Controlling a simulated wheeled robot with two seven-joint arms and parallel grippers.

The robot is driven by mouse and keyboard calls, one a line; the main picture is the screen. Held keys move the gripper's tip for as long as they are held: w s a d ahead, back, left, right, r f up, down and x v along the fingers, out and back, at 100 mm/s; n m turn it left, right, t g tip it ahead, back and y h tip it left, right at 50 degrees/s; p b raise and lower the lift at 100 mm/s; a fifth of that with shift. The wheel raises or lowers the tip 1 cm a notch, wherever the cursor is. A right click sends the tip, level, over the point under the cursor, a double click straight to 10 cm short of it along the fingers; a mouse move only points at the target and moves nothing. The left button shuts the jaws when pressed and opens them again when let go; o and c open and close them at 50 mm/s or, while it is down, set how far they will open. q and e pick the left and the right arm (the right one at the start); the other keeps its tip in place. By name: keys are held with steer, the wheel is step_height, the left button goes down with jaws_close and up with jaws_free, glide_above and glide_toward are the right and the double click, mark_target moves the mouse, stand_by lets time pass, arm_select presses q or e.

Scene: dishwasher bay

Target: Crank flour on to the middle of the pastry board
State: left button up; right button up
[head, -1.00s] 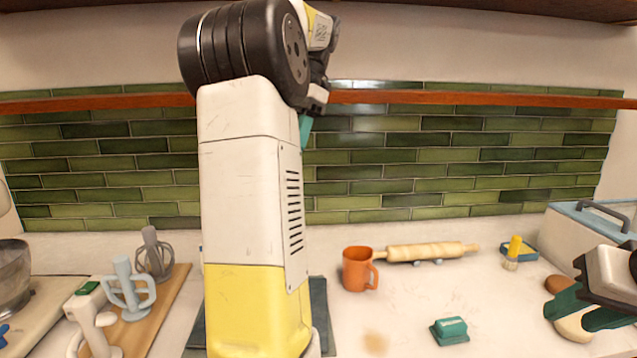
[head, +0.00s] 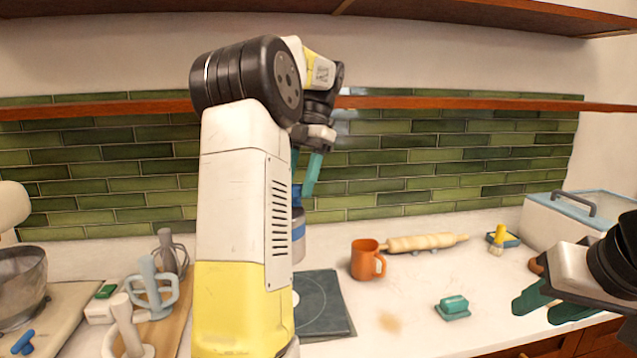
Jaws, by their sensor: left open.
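A dark grey slab, apparently the pastry board (head: 328,312), lies on the counter at the centre, its left part hidden by my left arm. A white patch shows at its visible left edge. A blue and silver cylinder, possibly the flour sifter (head: 299,240), shows partly behind my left arm, above the far part of the board; its crank is hidden. My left gripper (head: 305,172) is open, pointing down just above the cylinder; I cannot tell whether they touch. My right gripper (head: 545,305) is open and empty over the counter's front right.
An orange mug (head: 365,262) and a rolling pin (head: 425,243) stand right of the board. A teal butter dish (head: 454,307) is nearer the front. Beaters (head: 152,285) stand on a wooden board at left, beside a metal bowl (head: 20,285). A pale bin (head: 580,225) is back right.

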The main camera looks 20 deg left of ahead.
arm_select(q)
jaws_close()
